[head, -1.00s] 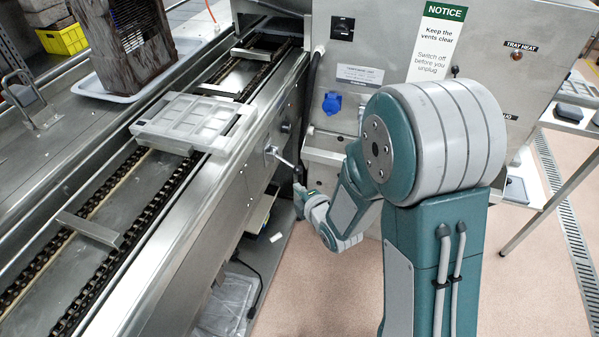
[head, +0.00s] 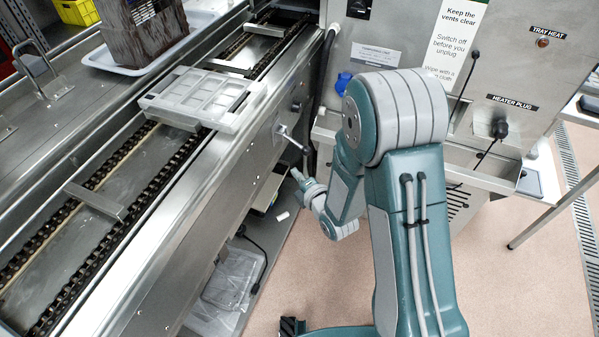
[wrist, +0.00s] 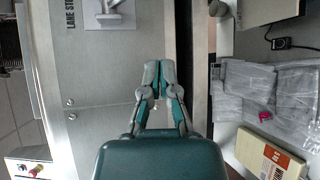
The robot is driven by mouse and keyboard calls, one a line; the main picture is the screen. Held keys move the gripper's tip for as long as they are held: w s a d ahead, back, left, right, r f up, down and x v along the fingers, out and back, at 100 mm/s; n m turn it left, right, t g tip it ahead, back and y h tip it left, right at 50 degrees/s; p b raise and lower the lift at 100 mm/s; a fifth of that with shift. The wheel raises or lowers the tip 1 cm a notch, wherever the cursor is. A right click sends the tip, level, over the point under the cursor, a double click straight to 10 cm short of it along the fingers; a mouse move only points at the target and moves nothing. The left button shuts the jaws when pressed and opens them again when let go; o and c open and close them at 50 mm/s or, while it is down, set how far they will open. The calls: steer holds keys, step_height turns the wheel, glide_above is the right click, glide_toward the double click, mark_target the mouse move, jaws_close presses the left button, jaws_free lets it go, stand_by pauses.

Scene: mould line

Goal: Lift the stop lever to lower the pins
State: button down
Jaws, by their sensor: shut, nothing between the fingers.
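The stop lever (head: 292,139) is a metal handle on the side panel of the conveyor, angled down to the right with a dark grip. In the wrist view its metal mount (wrist: 108,14) shows at the top edge, beside the "LANE STOP" label (wrist: 70,14). My gripper (head: 296,174) is below the lever and apart from it. In the wrist view my gripper (wrist: 158,66) has its fingertips together, with nothing held, in front of the steel panel. I cannot make out the pins in either view.
A pale mould tray (head: 198,97) sits across the conveyor chains (head: 150,192). A steel cabinet (head: 425,42) stands behind my arm. Plastic bags (head: 228,278) and a cable lie under the conveyor. Pink floor (head: 530,280) is open at right.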

mark_target(295, 143)
steer(key=w, duration=0.7)
steer(key=shift+d+f, duration=0.15)
steer(key=shift+f, duration=0.15)
steer(key=shift+s+d+r+g+h, duration=0.1)
steer(key=shift+r+g+h, duration=0.2)
steer(key=shift+h, duration=0.1)
